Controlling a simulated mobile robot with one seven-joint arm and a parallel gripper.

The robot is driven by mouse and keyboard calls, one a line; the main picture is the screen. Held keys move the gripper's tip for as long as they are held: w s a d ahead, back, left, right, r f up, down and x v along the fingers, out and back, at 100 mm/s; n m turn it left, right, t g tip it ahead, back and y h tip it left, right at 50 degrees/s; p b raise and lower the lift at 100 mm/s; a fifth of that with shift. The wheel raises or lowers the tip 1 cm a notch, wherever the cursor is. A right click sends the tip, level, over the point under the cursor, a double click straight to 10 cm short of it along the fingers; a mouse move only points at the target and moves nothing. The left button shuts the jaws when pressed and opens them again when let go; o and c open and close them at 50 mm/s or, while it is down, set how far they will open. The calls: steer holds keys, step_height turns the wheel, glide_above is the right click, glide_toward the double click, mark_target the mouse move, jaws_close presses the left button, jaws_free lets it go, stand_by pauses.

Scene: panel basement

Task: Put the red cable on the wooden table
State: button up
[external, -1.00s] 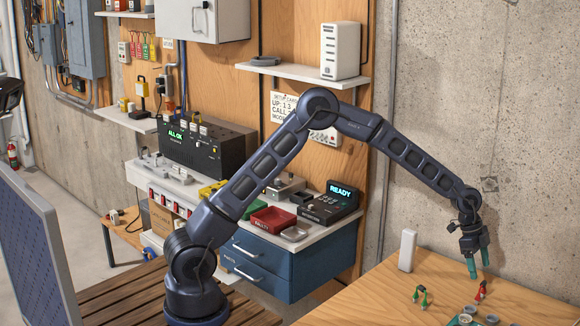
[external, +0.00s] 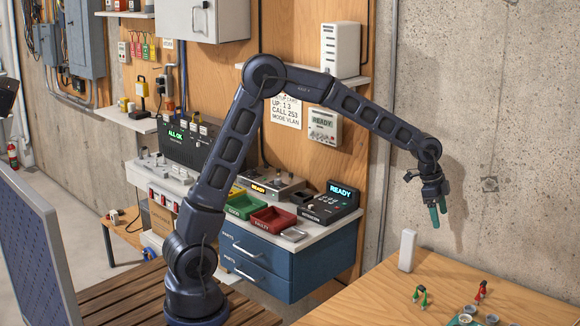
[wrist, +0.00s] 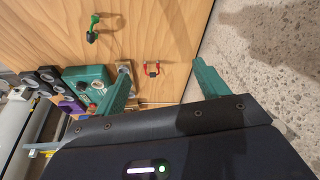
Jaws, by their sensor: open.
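The red cable (external: 481,290) is on the wooden table (external: 420,305) at the right of the external view. In the wrist view the red cable (wrist: 152,68) lies on the wood as a small U-shape with a dark middle, close to the table's edge. My gripper (external: 438,217) is high above the table, up and to the left of the cable. Its green fingers are apart in the wrist view (wrist: 160,92), with nothing between them. The cable is clear of the fingers.
A green cable (external: 420,295) stands left of the red one. A white upright box (external: 407,250) is at the table's back edge. Small grey round parts (external: 470,315) are at the front. A concrete wall (external: 490,120) rises behind.

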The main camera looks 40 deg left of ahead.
steer(key=s+a+r+n+t+y, duration=0.15)
steer(key=s+a+r, duration=0.25)
steer(key=a, duration=0.5)
steer(key=s+a+r+n, duration=0.3)
steer(key=s+a+r, duration=0.1)
steer(key=a, duration=0.5)
steer(key=s+a+r+n+t+y, duration=0.1)
steer(key=s+a+r+n, duration=0.25)
steer(key=a, duration=0.65)
steer(key=s+a+f+n, duration=0.1)
steer(key=s+a+n, duration=0.2)
steer(key=s+a, duration=0.6)
steer(key=s+a+f+n, duration=0.1)
steer(key=s+a+n, duration=0.3)
steer(key=s+a, duration=0.4)
steer(key=s, duration=0.5)
steer(key=shift+s+a+f, duration=0.15)
steer(key=shift+s+a, duration=0.05)
steer(key=shift+a, duration=0.15)
steer(key=shift+t+y, duration=0.25)
